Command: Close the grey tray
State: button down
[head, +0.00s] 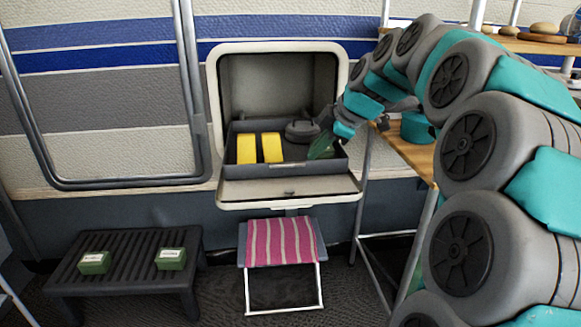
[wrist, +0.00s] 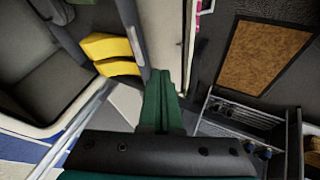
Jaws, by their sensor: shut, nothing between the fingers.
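The grey tray (head: 300,168) is pulled part way out of a hatch in the caravan wall, above the folded-down hatch door (head: 290,190). It holds two yellow blocks (head: 260,148) and a dark round pan-like thing (head: 301,131). My gripper (head: 318,153) reaches in from the right, its green fingers over the tray's right front part. In the wrist view the fingers (wrist: 163,95) are together with nothing between them, beside the tray's edge and the yellow blocks (wrist: 112,53). I cannot tell whether they touch the tray.
A striped cloth lies on a folding stool (head: 283,241) below the hatch. A dark slatted bench (head: 125,255) with two green boxes stands at the left. A wooden shelf rack (head: 410,153) stands close on the right, behind my arm. The hatch has a raised white frame (head: 213,100).

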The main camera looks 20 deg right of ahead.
jog(key=x, duration=0.9)
jog(key=shift+w+f+b, duration=0.1)
jog(key=shift+f+b, duration=0.15)
jog(key=shift+b, duration=0.1)
jog(key=shift+w+d, duration=0.15)
jog(key=shift+w, duration=0.75)
jog(key=shift+w+d, duration=0.15)
jog(key=shift+w, duration=0.45)
jog(key=shift+w+d, duration=0.15)
jog(key=shift+w, duration=0.4)
jog(key=shift+w, duration=0.1)
